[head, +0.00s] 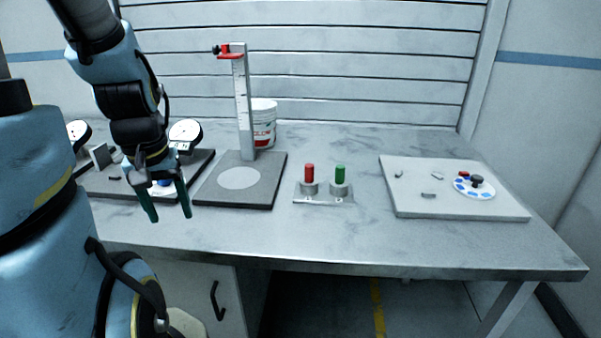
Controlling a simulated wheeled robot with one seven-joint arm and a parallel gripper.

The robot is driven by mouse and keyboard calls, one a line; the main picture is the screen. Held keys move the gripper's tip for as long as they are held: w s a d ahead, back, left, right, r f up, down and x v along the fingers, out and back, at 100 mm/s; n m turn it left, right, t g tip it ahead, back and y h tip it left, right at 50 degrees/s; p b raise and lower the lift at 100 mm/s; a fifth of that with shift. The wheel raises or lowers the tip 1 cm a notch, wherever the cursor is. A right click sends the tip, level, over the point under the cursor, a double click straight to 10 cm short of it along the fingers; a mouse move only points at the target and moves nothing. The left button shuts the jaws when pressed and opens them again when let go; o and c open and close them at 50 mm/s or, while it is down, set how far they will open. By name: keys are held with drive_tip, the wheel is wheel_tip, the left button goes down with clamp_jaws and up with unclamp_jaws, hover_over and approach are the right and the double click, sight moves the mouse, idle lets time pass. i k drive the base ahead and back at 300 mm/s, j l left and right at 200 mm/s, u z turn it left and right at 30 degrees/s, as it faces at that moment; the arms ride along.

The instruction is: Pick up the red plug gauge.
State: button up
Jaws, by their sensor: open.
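The red plug gauge (309,173) stands upright in the left socket of a small metal holder (324,198) near the middle of the bench. A green plug gauge (340,174) stands upright in the right socket of the same holder. My gripper (171,218) is at the left, pointing down, its two dark green fingers apart and nothing visible between them. It is well to the left of the red plug gauge, near the bench's front edge.
A height gauge (243,105) on a dark plate (216,198) stands between my gripper and the holder. A white bucket (264,125) is behind. A pale board (410,205) with small parts and a round dial lies right. Dial instruments (186,133) are left. Bench around the holder is clear.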

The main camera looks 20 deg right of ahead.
sight(309, 168)
drive_tip(key=k+l+u, duration=0.3)
drive_tip(key=k+u, duration=0.3)
drive_tip(key=k, duration=0.25)
